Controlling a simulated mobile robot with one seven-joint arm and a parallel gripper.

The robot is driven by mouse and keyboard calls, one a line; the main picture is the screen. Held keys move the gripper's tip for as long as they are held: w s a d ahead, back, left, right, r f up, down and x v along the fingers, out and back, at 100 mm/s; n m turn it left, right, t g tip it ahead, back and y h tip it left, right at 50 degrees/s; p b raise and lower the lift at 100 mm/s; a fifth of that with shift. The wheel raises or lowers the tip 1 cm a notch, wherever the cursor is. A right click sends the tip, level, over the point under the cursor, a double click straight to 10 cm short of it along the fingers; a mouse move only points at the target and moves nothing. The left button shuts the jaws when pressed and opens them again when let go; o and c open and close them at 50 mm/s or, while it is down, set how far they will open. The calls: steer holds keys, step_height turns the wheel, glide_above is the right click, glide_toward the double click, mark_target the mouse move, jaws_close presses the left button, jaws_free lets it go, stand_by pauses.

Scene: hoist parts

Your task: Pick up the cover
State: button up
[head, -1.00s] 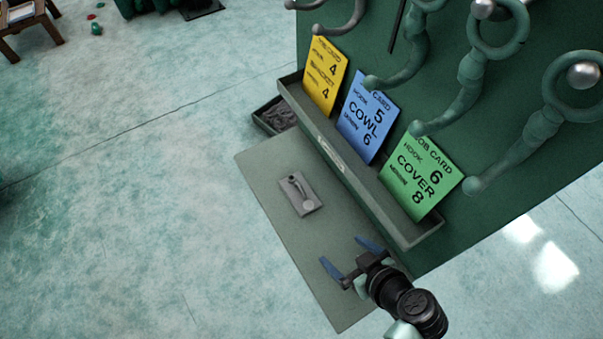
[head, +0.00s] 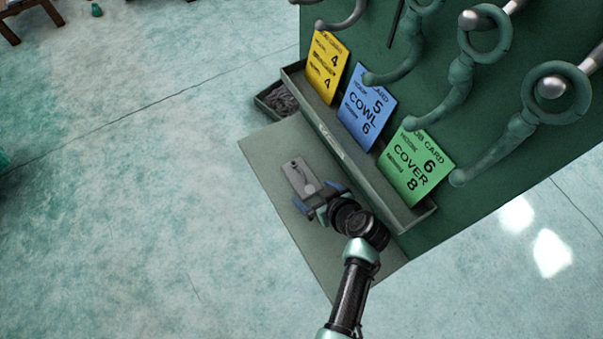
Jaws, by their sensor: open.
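The cover seems to be the small grey plate-like part (head: 299,177) with a raised piece on it, lying flat on the grey-green shelf (head: 265,150). My gripper (head: 318,198) is open, its two blue fingers at the near end of the grey part, one on each side. I cannot tell whether the fingers touch it. The part's near end is partly hidden by the gripper.
A card rack (head: 345,155) runs along the shelf's back, with a blue card (head: 366,108) and a yellow card (head: 326,68). Green hooks (head: 460,80) jut from the panel above. A dark bin (head: 277,98) sits beyond the shelf. The shelf's left part is bare.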

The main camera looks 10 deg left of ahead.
steer(key=shift+c, duration=0.2)
steer(key=c, duration=1.4)
jaws_close()
